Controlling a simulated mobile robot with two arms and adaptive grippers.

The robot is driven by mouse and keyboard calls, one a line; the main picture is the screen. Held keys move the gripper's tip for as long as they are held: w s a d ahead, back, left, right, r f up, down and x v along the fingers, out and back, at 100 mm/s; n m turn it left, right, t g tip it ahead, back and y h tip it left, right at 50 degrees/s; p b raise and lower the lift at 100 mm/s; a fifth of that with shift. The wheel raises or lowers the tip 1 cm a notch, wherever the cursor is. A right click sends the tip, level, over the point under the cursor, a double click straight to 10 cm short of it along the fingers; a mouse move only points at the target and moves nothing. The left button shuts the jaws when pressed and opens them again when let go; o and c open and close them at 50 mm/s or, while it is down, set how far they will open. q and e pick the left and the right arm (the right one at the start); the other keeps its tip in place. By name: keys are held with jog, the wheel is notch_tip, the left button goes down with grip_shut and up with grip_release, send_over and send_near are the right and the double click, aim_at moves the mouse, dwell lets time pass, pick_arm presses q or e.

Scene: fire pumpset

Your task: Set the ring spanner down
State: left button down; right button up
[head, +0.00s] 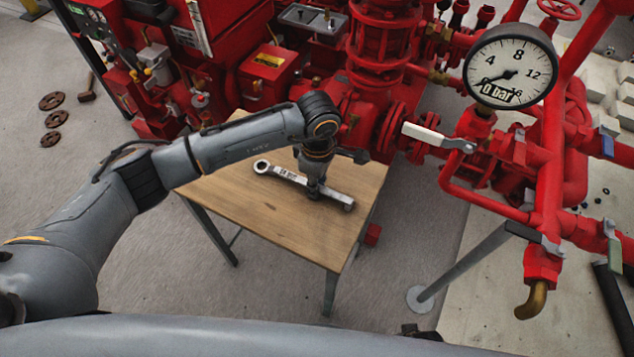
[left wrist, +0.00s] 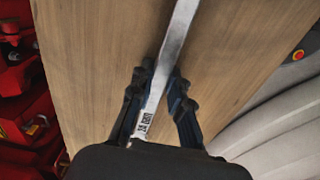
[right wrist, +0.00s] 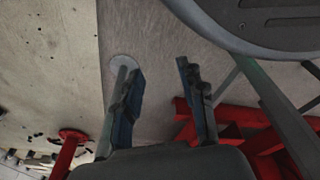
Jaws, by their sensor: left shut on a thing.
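The ring spanner (head: 289,176) is a silver bar with a ring at its left end and dark lettering on its shaft. In the head view it appears at the wooden table top (head: 240,205); I cannot tell if it touches the wood. My left gripper (head: 314,190) points down over the table and is shut on the spanner's shaft. The left wrist view shows the shaft (left wrist: 176,38) between the two fingers (left wrist: 160,82), with the table below. My right gripper (right wrist: 157,75) shows only in the right wrist view, open and empty above the floor.
The red pumpset (head: 380,60) stands close behind the table. A pressure gauge (head: 510,66) and red pipes rise at the right. A hammer (head: 87,90) and dark discs (head: 52,119) lie on the floor at the left. The table's front part is bare.

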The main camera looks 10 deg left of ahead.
pick_arm(q)
jog(key=c, duration=1.3)
grip_release()
jog(key=shift+r, duration=0.1)
notch_tip(320, 180, up, 6)
jog(key=shift+r+p, duration=0.25)
jog(key=shift+p, duration=0.05)
jog(key=shift+r, duration=0.5)
pick_arm(e)
jog(key=shift+s+d+f, duration=0.15)
jog(key=shift+s+f, duration=0.55)
jog(key=shift+s, duration=0.1)
